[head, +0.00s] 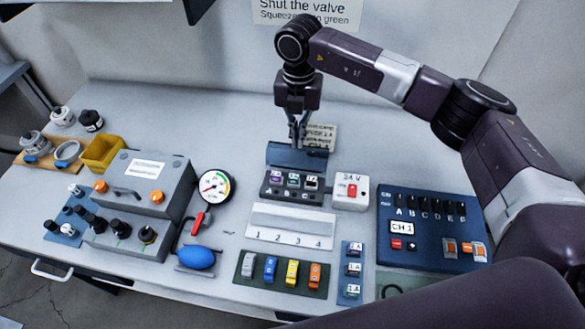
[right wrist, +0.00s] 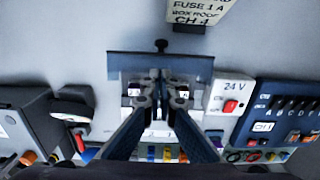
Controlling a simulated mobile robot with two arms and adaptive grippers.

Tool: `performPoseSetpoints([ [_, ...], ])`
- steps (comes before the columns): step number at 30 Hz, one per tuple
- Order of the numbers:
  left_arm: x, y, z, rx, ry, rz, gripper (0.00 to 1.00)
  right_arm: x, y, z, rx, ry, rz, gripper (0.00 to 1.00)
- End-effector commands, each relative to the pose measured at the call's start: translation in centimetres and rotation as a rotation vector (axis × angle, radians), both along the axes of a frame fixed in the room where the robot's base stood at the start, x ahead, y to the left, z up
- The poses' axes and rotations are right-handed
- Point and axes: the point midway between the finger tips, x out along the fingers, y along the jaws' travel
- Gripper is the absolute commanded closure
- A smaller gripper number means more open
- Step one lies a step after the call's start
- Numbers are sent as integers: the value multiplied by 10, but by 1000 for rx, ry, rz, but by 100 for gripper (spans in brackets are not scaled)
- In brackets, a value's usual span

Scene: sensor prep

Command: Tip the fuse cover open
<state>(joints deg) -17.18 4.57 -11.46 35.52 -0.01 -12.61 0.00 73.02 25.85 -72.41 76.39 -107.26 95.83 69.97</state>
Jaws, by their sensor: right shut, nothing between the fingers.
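The fuse box (head: 291,198) sits in the middle of the bench, with three coloured fuses above the letters A, B and C. Its dark blue fuse cover (head: 313,162) is tipped back behind the fuses, leaving them exposed in the head view. The cover also shows in the right wrist view (right wrist: 205,66) as a wide panel with a small dark knob at its far edge. My right gripper (head: 297,146) is shut and empty, pointing down over the cover; I cannot tell whether it touches. Its fingers hide part of the fuse box in the right wrist view (right wrist: 161,98). My left gripper is out of view.
A white 24 V switch box (head: 351,203) stands right of the fuse box, beside a blue CH 1 panel (head: 425,257). A small label card (head: 323,135) stands behind the cover. A gauge (head: 214,187) and grey box (head: 150,190) are left.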

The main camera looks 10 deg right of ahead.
Motion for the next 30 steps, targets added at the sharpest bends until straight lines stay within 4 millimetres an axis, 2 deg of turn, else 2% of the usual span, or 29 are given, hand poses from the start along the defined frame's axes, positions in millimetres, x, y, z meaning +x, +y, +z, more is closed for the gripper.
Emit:
performPoseSetpoints([
  [1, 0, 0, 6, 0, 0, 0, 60, -2, 1, 7, 1, 0, 1, 100],
  [15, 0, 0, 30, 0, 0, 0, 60, -20, 8, 38, 1, -1, -1, 100],
  [30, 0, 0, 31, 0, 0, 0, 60, -23, 9, 41, 0, 0, -1, 100],
])
